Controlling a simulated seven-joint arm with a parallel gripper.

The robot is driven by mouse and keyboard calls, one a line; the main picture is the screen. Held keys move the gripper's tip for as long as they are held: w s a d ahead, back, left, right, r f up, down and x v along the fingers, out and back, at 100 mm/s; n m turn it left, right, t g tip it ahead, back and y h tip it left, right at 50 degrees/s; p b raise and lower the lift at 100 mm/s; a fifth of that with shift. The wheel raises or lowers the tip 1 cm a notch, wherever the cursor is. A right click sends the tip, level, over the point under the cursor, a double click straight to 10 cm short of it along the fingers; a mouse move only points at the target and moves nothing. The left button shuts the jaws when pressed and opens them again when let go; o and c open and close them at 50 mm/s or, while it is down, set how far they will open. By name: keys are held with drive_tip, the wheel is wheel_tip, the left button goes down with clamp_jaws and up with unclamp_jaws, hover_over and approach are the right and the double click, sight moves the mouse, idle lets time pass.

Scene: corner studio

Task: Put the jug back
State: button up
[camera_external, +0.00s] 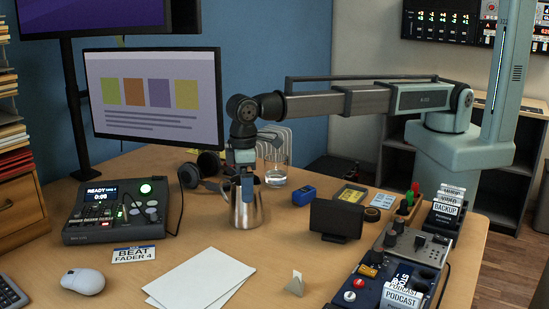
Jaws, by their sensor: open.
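A shiny metal jug (248,215) stands upright on the wooden desk near the middle of the picture. My gripper (247,190) points straight down at the jug's top, and its fingers overlap the upper part of the jug in this view. The jaws are open. I cannot tell whether the fingers are inside the jug, in front of it or touching it. Part of the jug's rim is hidden by my gripper.
A clear glass (276,172) stands just behind the jug, and dark headphones (207,168) lie to its left. A small black screen (337,220) stands to the right. White paper sheets (200,280) lie in front. A control box (115,210) is at left, beneath a monitor (153,97).

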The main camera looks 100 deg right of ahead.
wheel_tip(320, 180, up, 10)
idle(0.5)
